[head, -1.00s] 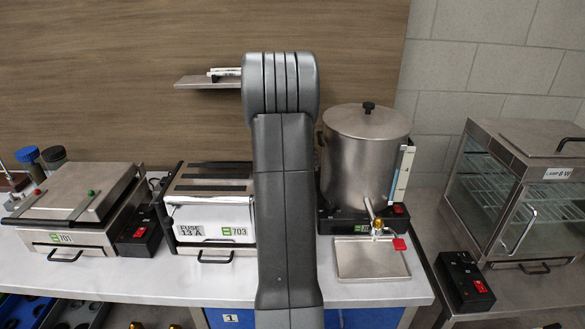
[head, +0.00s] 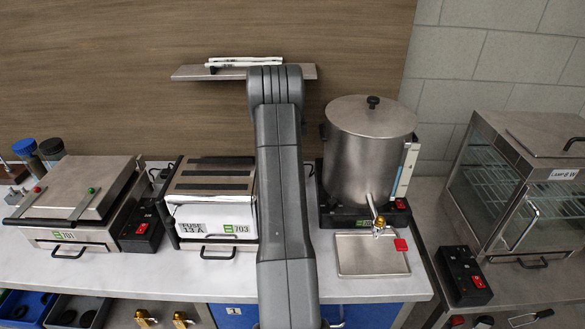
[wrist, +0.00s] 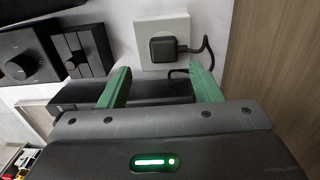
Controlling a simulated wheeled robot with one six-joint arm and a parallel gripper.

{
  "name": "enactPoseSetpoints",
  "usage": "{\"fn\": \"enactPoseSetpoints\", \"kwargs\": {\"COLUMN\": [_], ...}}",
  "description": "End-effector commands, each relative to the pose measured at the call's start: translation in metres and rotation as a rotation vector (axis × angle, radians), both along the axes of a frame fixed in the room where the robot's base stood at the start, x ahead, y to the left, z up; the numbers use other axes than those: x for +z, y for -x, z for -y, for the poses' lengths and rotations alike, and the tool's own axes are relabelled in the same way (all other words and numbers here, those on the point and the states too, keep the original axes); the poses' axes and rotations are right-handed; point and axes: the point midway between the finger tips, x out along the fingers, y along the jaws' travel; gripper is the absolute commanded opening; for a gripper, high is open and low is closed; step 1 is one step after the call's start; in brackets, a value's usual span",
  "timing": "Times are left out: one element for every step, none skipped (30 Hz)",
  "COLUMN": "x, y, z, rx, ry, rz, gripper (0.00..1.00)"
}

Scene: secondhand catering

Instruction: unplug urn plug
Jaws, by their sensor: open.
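A black plug (wrist: 163,50) sits in a white socket plate (wrist: 150,24) in the wrist view, with a black cable curving off to its right. I cannot trace the cable to an appliance. My gripper (wrist: 160,67) has two green fingers, open and spread to either side of the plug in the picture. Nothing is between them; how far they are from the plug is hard to judge. The steel urn (head: 368,155) stands on its black base right of my arm in the head view. My arm hides the gripper there.
Black control boxes (wrist: 85,52) lie left of the socket in the wrist view, a wood panel (wrist: 270,60) right. In the head view, a toaster (head: 212,205) and press (head: 80,188) stand left, a glass cabinet (head: 540,170) right. A shelf (head: 190,73) is behind my arm.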

Motion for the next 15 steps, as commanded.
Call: {"fn": "enactPoseSetpoints", "kwargs": {"x": [0.020,0.020,0.020,0.020,0.020,0.019,0.018,0.017,0.015,0.014,0.011,0.008,0.005,0.002,-0.003], "y": [-0.007,-0.007,-0.007,-0.007,-0.007,-0.007,-0.007,-0.007,-0.007,-0.007,-0.007,-0.007,-0.007,-0.007,-0.007], "z": [0.001,0.001,0.001,0.001,0.001,0.001,0.001,0.001,0.001,0.001,0.001,0.001,0.001,0.001,0.001], "rx": [0.003,0.003,0.003,0.004,0.004,0.004,0.004,0.004,0.004,0.004,0.004,0.004,0.004,0.004,0.004], "ry": [0.007,0.007,0.007,0.007,0.007,0.007,0.007,0.007,0.007,0.007,0.007,0.007,0.007,0.007,0.007], "rz": [0.031,0.031,0.031,0.031,0.031,0.031,0.031,0.031,0.031,0.031,0.031,0.031,0.031,0.031,0.031], "gripper": [0.58,0.58,0.58,0.58,0.58,0.58,0.58,0.58,0.58,0.58,0.58,0.58,0.58,0.58,0.58]}}
